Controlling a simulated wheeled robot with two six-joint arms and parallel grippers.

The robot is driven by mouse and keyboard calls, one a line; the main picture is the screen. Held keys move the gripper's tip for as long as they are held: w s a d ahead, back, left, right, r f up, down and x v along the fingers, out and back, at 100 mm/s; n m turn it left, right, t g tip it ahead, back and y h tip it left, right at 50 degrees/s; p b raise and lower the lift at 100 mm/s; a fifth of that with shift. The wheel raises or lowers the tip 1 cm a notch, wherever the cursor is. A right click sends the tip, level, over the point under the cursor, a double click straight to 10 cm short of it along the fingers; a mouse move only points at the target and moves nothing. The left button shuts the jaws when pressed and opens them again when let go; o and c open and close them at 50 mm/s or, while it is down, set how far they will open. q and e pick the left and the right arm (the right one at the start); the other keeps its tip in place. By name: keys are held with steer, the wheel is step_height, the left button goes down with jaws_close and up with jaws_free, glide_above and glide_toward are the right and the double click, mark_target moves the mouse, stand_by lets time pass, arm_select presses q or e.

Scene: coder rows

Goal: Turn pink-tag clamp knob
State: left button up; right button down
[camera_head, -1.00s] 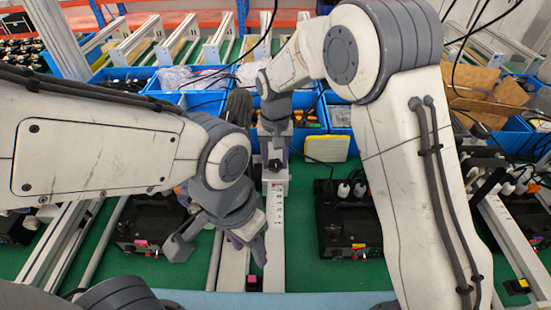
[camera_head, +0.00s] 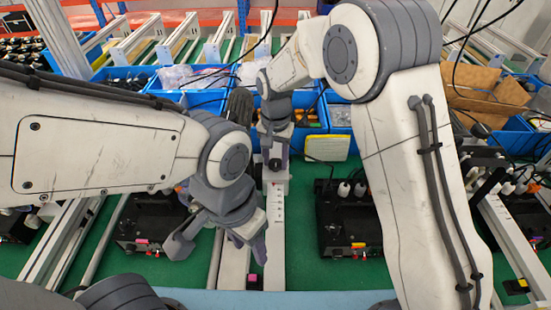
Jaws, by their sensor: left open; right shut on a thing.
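A white rail (camera_head: 274,215) runs from the middle toward the near edge. A small pink tag (camera_head: 254,281) sits at its near end. A dark round knob (camera_head: 275,164) shows at the far part of this rail. My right gripper (camera_head: 275,154) reaches down over the rail and is shut at the knob; its fingers partly hide it. My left gripper (camera_head: 219,246) is open and empty in the picture, with its fingers spread over the green surface and the rail's left side, nearer than the knob. Whether it touches anything cannot be told.
Black boxes stand left (camera_head: 150,225) and right (camera_head: 345,220) of the rail; the left one also bears a pink tag (camera_head: 141,241). Blue bins (camera_head: 125,78) line the back. A pale yellow pad (camera_head: 327,148) stands right of my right gripper. The green surface (camera_head: 300,240) is clear beside the rail.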

mark_target(275, 163)
steer(key=shift+c, duration=1.9)
jaws_free()
step_height(275, 163, up, 10)
steer(key=b, duration=0.2)
steer(key=shift+r, duration=0.25)
